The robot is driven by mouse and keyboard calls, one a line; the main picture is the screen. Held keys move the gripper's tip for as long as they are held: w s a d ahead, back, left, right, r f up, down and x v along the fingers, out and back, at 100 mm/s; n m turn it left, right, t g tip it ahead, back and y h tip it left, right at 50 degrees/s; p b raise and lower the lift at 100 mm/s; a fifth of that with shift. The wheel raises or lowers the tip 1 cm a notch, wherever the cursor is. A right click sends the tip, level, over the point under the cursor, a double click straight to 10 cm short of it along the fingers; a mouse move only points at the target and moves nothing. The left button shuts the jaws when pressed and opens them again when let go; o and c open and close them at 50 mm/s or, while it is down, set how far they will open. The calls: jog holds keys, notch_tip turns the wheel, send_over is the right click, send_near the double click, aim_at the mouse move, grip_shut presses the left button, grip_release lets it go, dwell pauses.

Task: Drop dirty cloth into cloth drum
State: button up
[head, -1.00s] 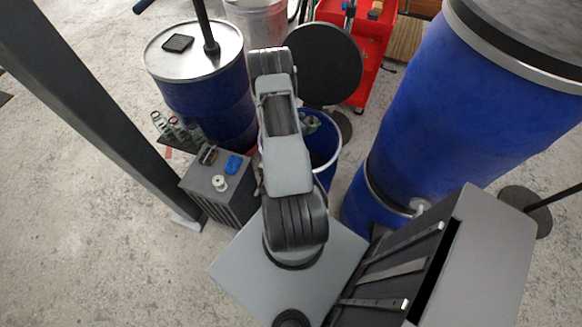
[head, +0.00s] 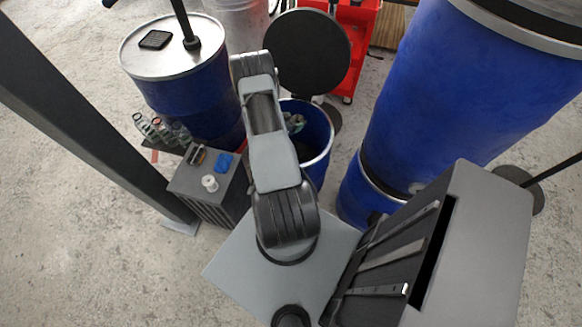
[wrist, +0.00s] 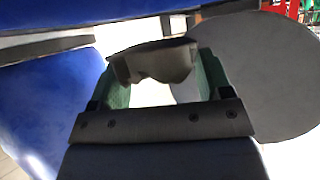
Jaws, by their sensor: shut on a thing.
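A grey-brown cloth (wrist: 158,62) hangs between the green fingers of my gripper (wrist: 155,82) in the wrist view. My gripper is shut on it. In the head view I cannot make out the gripper or the cloth; my arm hides that area. An open blue drum (head: 322,150) stands just behind and right of my arm, with greenish-grey items (head: 294,122) at its mouth that I cannot identify. A dark round lid (head: 307,52) stands raised behind it, and a grey disc (wrist: 250,75) fills the right of the wrist view.
A silver-topped blue drum (head: 190,95) stands at the left, with a grey box (head: 205,190) and several bottles (head: 160,130) near it. A large blue drum (head: 470,90) blocks the right. A red cabinet (head: 362,40) stands behind. Floor is clear at the lower left.

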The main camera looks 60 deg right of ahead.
jog(key=o, duration=1)
jog(key=b+v, duration=0.1)
jog(key=v, duration=1.2)
jog(key=shift+a+r, duration=0.15)
jog(key=shift+a, duration=0.2)
